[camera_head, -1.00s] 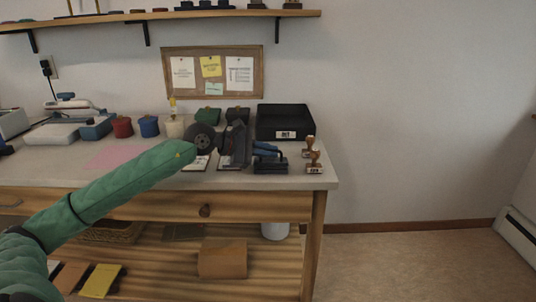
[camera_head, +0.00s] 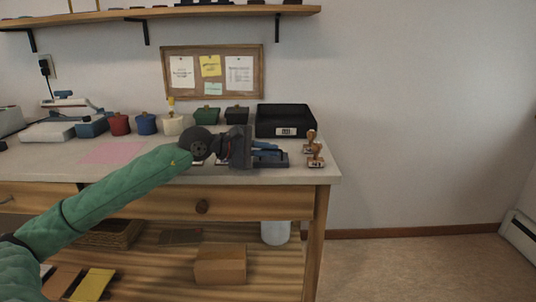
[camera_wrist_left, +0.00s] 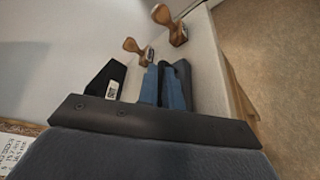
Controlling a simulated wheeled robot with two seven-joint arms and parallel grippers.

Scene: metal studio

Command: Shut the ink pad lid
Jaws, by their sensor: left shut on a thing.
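The ink pad (camera_head: 278,159) is a small dark case near the front right of the workbench, beneath my left fingertips in the head view. My left gripper (camera_head: 266,147) reaches in from the left, with its bluish fingers close together at the case. In the left wrist view, the fingers (camera_wrist_left: 162,86) are almost together, with a dark piece beside them that looks like the ink pad's lid. The gripper is shut on it. The fingers and the dark gripper body hide much of the case, so the lid's angle cannot be told. My right gripper is not in view.
Two wooden-handled stamps (camera_head: 315,154) stand just right of the pad. A black tray (camera_head: 285,133) with a label stands behind it. Several coloured lidded pots (camera_head: 147,123) line the back. The workbench's right edge (camera_head: 335,175) is close; pink paper (camera_head: 113,152) lies left.

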